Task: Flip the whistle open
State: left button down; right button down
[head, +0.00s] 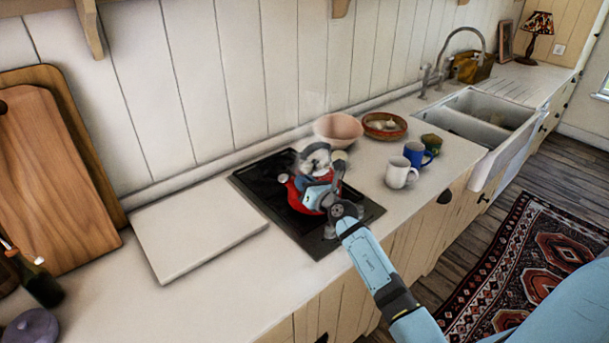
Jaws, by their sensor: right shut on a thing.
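A red kettle (297,197) stands on the black hob (262,183), mostly hidden behind my right gripper and wrist. Faint steam hangs above it. My right gripper (316,172) is at the top and spout area of the kettle and is shut on part of it. The whistle is hidden or too small to make out, so I cannot tell whether it is open or closed. My left gripper does not show.
A white board (195,228) lies left of the hob. A pink bowl (338,129), a brown dish (386,125), a white mug (399,174), a blue mug (416,154) and a small green pot (432,143) stand to the right, before the sink (486,118). Wooden boards (60,175) lean at left.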

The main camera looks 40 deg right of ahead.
jog(key=m+p, duration=0.1)
jog(key=m, duration=0.2)
jog(key=a+f+m+p, duration=0.1)
jog(key=m+p, duration=0.1)
jog(key=m, duration=0.1)
jog(key=m+p, duration=0.2)
jog(key=m, duration=0.2)
jog(key=shift+a+f, duration=0.15)
jog(key=shift+f, duration=0.15)
jog(key=shift+p, duration=0.3)
